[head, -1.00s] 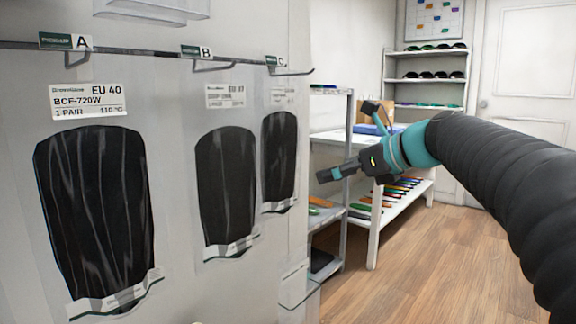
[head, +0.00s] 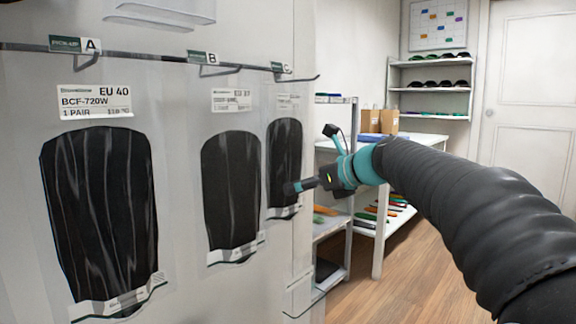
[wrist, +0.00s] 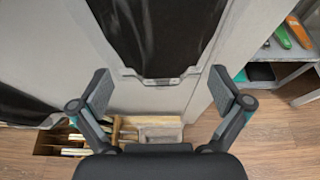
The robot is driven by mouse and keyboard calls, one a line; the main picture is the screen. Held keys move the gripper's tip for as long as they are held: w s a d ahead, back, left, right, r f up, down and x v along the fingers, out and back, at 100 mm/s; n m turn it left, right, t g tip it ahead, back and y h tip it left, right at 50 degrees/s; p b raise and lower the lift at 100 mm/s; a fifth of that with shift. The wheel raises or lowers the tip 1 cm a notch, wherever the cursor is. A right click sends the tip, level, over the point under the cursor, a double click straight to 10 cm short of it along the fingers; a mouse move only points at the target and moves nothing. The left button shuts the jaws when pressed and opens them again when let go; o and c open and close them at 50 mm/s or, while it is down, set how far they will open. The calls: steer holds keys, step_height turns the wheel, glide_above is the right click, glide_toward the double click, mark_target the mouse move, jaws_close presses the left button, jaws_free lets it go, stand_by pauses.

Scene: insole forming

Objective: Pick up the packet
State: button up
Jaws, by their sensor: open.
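Three clear packets with black insoles hang in a row on the pale wall: the one under sign A (head: 100,215), the one under sign B (head: 231,190), and the smaller-looking one under sign C (head: 284,160). Packet A's label reads EU 40, BCF-720W. My gripper (head: 296,187) is in front of packet C's lower right part and partly covers it. In the wrist view my gripper (wrist: 160,92) is open and empty, its fingers spread either side of a hanging packet's lower end (wrist: 155,40), which looks like packet C. Another packet (wrist: 22,105) shows at left.
A metal rail (head: 140,53) with hooks carries the packets. A white shelf unit (head: 377,240) with coloured insoles stands behind my arm. In the wrist view a wooden box (wrist: 60,140) with items sits below. The wooden floor (head: 400,275) at right is clear.

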steer(key=shift+x, duration=1.6)
steer(key=c, duration=1.3)
